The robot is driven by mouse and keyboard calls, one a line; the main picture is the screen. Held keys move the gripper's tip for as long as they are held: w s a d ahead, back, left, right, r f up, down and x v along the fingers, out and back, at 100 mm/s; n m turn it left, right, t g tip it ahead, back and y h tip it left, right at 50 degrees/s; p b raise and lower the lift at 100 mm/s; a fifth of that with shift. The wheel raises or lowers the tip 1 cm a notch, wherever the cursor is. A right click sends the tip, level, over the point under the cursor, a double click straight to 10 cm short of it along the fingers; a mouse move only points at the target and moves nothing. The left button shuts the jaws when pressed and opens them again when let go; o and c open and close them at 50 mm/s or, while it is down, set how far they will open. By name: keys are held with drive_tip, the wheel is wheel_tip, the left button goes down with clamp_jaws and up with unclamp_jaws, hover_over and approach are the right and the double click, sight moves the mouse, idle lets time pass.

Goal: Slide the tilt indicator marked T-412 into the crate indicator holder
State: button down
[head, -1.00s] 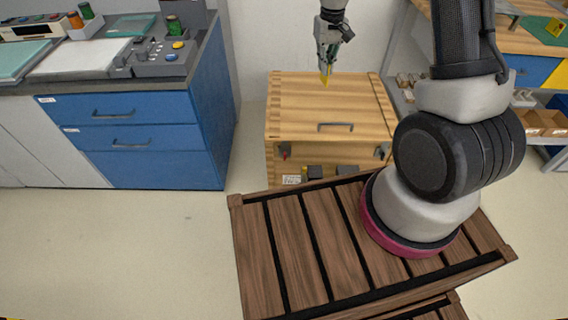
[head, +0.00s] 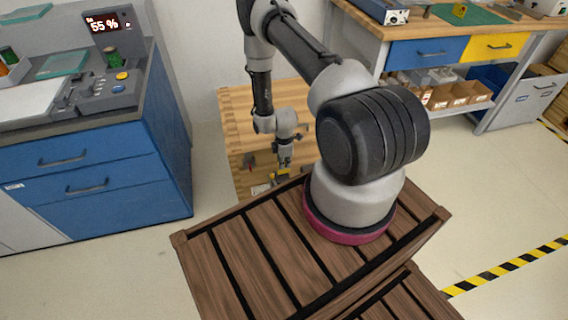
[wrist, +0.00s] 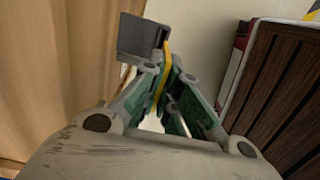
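The yellow tilt indicator (wrist: 164,76) is edge-on between my fingertips in the wrist view; its marking cannot be read. My gripper (head: 283,171) is shut on it, pointing down at the front of the wooden crate (head: 238,112). A dark grey block-like holder (wrist: 142,38) is at the upper left of the fingertips in the wrist view, close beside the indicator's upper end. I cannot tell whether they touch or whether the indicator is inside it. In the head view, my gripper and arm hide part of the crate front, and the holder is too small to make out.
My slatted brown base deck (head: 235,255) is close in front of the crate. A blue drawer cabinet (head: 110,165) stands at the left, and a workbench (head: 440,25) with bins at the right back. Floor is free at the right and lower left.

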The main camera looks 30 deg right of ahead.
sight(284, 171)
drive_tip(key=shift+d, duration=0.1)
drive_tip(key=shift+f, duration=2.85)
drive_tip(key=shift+f, duration=2.55)
drive_tip(key=c, duration=1.6)
unclamp_jaws()
drive_tip(key=shift+o, duration=0.2)
wheel_tip(284, 171, up, 12)
